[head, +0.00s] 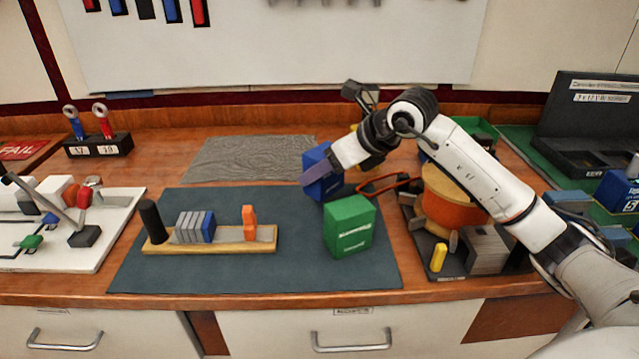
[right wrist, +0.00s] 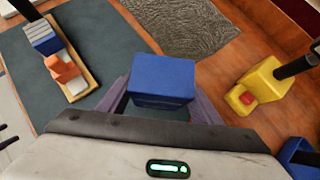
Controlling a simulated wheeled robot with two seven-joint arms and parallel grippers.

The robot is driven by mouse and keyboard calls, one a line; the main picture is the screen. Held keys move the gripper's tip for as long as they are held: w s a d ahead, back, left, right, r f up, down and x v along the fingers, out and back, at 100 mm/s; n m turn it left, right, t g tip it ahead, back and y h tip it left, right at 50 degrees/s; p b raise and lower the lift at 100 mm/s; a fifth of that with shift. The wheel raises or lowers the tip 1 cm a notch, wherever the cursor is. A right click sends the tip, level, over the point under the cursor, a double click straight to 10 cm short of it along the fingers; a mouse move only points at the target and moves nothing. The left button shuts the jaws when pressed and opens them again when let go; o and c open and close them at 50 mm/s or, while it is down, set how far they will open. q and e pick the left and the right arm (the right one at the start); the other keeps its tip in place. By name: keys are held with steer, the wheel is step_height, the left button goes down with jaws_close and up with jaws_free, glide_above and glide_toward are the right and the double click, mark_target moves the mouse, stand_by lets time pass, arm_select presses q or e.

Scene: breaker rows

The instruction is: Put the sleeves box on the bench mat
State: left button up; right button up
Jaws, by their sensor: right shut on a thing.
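A blue box (head: 326,187) is between the purple fingers of my right gripper (head: 317,173), at the back right corner of the dark bench mat (head: 290,275). In the right wrist view the blue box (right wrist: 163,80) sits between both fingers, and my right gripper (right wrist: 163,100) is shut on it. I cannot tell whether its underside touches the surface. A green box (head: 349,225) with white lettering stands upright on the mat's right part. I cannot read which box is labelled sleeves. My left gripper is not in view.
A wooden rail (head: 215,245) with grey, blue and orange breakers lies on the mat's left part. A grey cloth (head: 245,158) lies behind the mat. An orange spool (head: 450,208) and a dark tray fill the right side. The mat's front strip is bare.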

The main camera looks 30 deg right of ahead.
mark_target(325, 182)
step_height(325, 182, down, 3)
steer(key=shift+f, duration=0.2)
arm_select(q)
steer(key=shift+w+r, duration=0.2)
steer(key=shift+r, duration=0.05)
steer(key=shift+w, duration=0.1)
arm_select(e)
steer(key=shift+f, duration=0.15)
steer(key=o, duration=1.3)
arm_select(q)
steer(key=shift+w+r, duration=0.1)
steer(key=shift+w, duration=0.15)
